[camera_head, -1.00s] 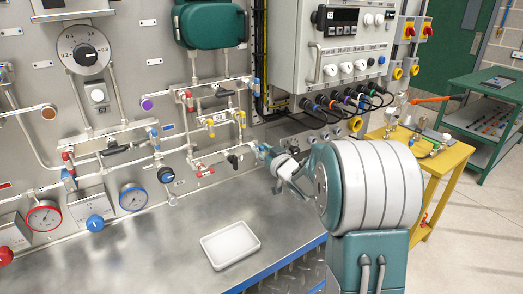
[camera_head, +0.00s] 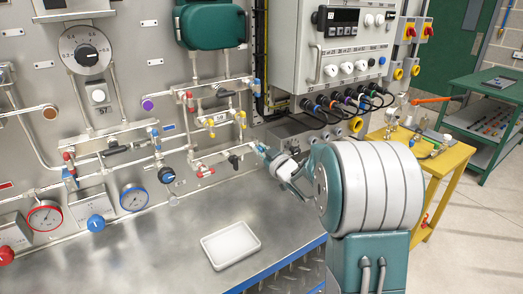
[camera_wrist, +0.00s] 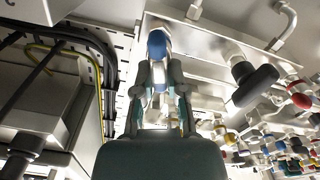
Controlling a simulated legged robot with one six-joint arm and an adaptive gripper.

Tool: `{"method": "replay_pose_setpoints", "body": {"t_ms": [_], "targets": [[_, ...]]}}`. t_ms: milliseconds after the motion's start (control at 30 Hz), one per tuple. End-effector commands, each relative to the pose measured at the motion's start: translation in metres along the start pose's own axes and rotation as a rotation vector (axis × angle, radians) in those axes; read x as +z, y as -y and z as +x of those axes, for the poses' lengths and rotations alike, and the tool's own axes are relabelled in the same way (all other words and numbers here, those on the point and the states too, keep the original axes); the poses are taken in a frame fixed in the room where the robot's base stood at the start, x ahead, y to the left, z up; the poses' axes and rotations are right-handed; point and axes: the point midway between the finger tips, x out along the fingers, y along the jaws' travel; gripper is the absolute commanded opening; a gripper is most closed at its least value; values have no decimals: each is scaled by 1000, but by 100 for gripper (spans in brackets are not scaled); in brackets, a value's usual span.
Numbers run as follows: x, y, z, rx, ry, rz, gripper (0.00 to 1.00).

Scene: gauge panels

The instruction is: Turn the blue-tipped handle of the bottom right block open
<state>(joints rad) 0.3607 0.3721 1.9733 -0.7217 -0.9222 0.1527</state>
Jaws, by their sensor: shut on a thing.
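The blue-tipped handle (camera_wrist: 157,46) shows in the wrist view between the fingers of my gripper (camera_wrist: 158,75). The fingers are closed on it, one on each side, with the blue tip showing beyond them. The block behind it is a pale metal piece, partly hidden by the fingers. In the head view my gripper (camera_head: 267,154) reaches the lower right end of the pipework on the panel. There the handle is mostly hidden by the gripper, and its exact angle cannot be told.
A black handle (camera_head: 234,162) sits just left of my gripper. Red-tipped and yellow-tipped handles (camera_head: 210,122) are further left and above. Black cables (camera_head: 345,108) hang at the right under a white control box (camera_head: 345,50). A white tray (camera_head: 230,264) lies on the metal bench.

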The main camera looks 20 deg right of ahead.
Motion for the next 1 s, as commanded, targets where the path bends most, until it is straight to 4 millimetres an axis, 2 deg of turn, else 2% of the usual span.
{"method": "replay_pose_setpoints", "body": {"t_ms": [33,1000], "targets": [[8,4,-1,-5,19,-37,0],[16,15,-2,-14,18,-944,0]]}}
